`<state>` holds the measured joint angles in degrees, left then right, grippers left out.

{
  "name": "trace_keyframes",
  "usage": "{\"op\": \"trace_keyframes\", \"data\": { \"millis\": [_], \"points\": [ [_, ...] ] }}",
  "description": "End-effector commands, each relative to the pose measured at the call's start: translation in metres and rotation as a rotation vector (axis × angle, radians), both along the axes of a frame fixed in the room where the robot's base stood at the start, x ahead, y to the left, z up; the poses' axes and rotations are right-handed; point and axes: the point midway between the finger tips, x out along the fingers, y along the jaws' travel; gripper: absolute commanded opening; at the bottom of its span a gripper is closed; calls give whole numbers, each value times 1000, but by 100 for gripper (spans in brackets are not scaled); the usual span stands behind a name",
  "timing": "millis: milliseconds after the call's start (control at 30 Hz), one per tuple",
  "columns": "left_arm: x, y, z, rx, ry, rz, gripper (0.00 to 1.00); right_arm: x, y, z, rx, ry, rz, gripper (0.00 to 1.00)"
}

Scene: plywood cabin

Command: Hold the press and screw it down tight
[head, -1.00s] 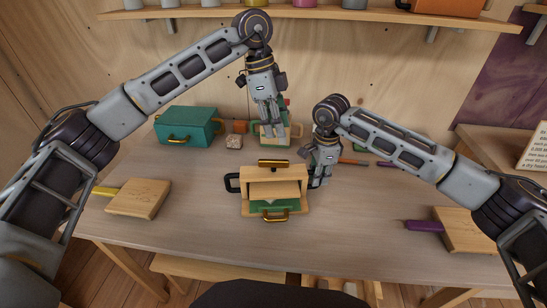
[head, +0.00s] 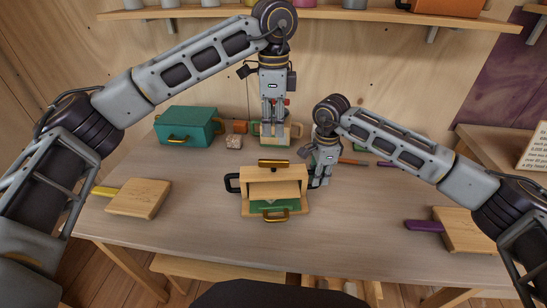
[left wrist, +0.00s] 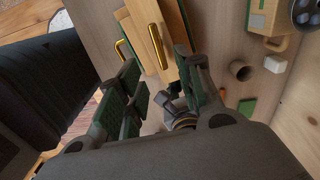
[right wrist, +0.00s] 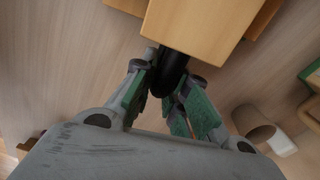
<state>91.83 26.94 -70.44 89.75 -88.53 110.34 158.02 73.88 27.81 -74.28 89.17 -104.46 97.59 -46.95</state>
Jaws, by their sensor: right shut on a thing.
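The wooden press (head: 288,173) stands upright mid-table, with a brass bar (head: 273,162) on top and a brass front handle (head: 276,215) over a green layer. A black side handle (head: 231,183) sticks out on its left. My right gripper (head: 320,183) is shut on the black handle on its right side; that handle (right wrist: 170,80) shows between the fingers in the right wrist view. My left gripper (head: 273,134) is open and empty, pointing down above and behind the press. The press (left wrist: 143,20) and its brass bar (left wrist: 157,46) lie beyond its fingers in the left wrist view.
A teal box (head: 186,127) stands at the back left, beside a speckled block (head: 234,141) and a small orange-brown block (head: 240,127). Wooden paddles lie at left (head: 140,198) and right (head: 466,229). The table in front of the press is clear.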

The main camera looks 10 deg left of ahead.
Motion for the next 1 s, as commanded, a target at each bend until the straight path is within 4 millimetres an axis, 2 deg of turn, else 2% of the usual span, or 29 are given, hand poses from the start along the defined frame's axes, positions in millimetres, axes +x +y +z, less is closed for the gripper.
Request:
{"op": "trace_keyframes", "data": {
  "millis": [267, 800, 1000],
  "points": [
    [0, 1, -20, 1, 2, 0, 36, 0, 0, 1, 0, -1, 1, 0],
    [0, 1, -89, 1, 2, 0, 36, 0, 0, 0, 0, -1, 1, 0],
    [0, 0, -109, 0, 2, 0, 36, 0, 0, 0, 0, -1, 1, 0]
  ]
}}
